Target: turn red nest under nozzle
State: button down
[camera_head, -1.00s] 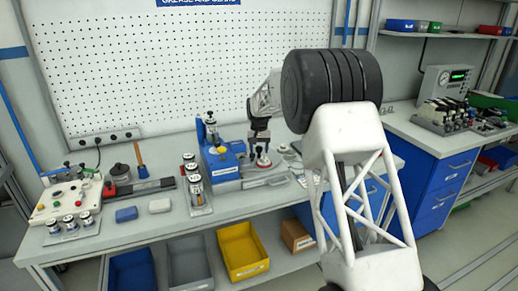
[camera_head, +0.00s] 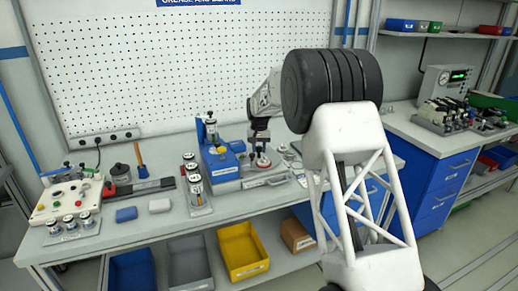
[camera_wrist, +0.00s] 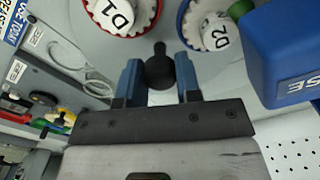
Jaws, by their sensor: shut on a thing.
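My gripper (camera_wrist: 158,80) has its two blue fingers on either side of a black knob (camera_wrist: 160,68) and is shut on it. The knob stands at the edge of a pale round plate (camera_wrist: 225,85). On the plate, the red nest (camera_wrist: 155,22) holds a white part marked D1, and the blue nest (camera_wrist: 184,18) holds one marked D2, nearer the blue dispenser housing (camera_wrist: 290,50). In the head view, my gripper (camera_head: 260,140) is above the plate beside the blue dispenser (camera_head: 220,163); the red nest (camera_head: 263,161) shows just below it. The nozzle tip is not clear.
A rack of small jars (camera_head: 196,190) stands left of the dispenser. A control box (camera_head: 65,200), a blue block (camera_head: 126,214) and a white block (camera_head: 159,206) lie farther left on the bench. The pegboard (camera_head: 190,70) is behind.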

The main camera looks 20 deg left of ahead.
jog(key=shift+m, duration=0.6)
jog(key=shift+r+m, duration=0.1)
jog(key=shift+m, duration=8.3)
jog(key=c, duration=0.8)
grip_release()
